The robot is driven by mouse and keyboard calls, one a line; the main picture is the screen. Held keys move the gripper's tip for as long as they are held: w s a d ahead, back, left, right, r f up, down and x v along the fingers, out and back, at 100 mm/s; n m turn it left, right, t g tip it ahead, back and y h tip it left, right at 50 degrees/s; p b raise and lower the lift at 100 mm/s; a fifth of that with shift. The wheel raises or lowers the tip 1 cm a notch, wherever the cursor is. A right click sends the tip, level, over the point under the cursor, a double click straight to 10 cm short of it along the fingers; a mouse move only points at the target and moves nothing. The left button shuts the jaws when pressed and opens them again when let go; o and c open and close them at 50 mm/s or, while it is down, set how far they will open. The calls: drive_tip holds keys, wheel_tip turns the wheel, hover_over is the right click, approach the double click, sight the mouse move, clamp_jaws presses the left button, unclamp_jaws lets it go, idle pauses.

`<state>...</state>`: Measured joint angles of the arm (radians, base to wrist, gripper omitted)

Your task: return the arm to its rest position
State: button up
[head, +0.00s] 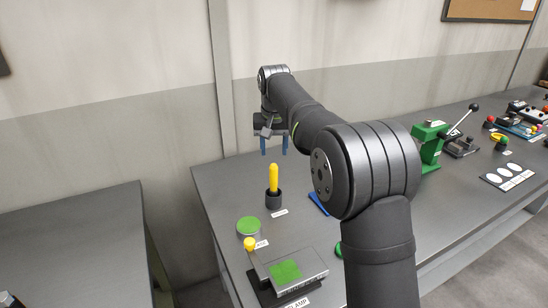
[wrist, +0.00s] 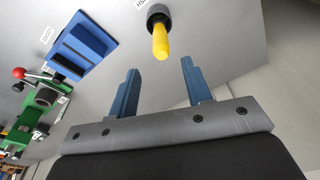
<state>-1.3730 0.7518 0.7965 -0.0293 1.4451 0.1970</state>
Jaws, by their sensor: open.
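My gripper (head: 274,144) hangs above the back of the grey bench (head: 215,186) with its two blue fingers pointing down. It also shows in the wrist view (wrist: 160,76), where the fingers are spread apart with nothing between them. A yellow rod (head: 273,178) stands upright in a dark holder (head: 273,200), below the gripper in the head view. In the wrist view the yellow rod (wrist: 160,42) lies beyond the fingertips, apart from them. My arm stretches from the lower right of the head view and hides part of the bench.
A clamp block with a green pad (head: 286,271) and a round green-topped piece (head: 248,226) stand at the near left. A blue slotted block (wrist: 84,45) lies beside the rod. A green lever press (head: 430,145) and several small fixtures stand at the right. Another table (head: 80,240) is at left.

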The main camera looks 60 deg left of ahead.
sight(274, 166)
drive_tip(key=shift+r, duration=0.2)
drive_tip(key=f, duration=0.4)
drive_tip(key=a+f, duration=0.1)
drive_tip(key=f, duration=0.7)
drive_tip(key=shift+w+a+f, duration=0.25)
drive_tip(key=shift+w+a, duration=0.05)
wheel_tip(274, 166, up, 3)
drive_tip(key=shift+f, duration=0.1)
drive_tip(key=shift+r, duration=0.65)
drive_tip(key=shift+f, duration=0.1)
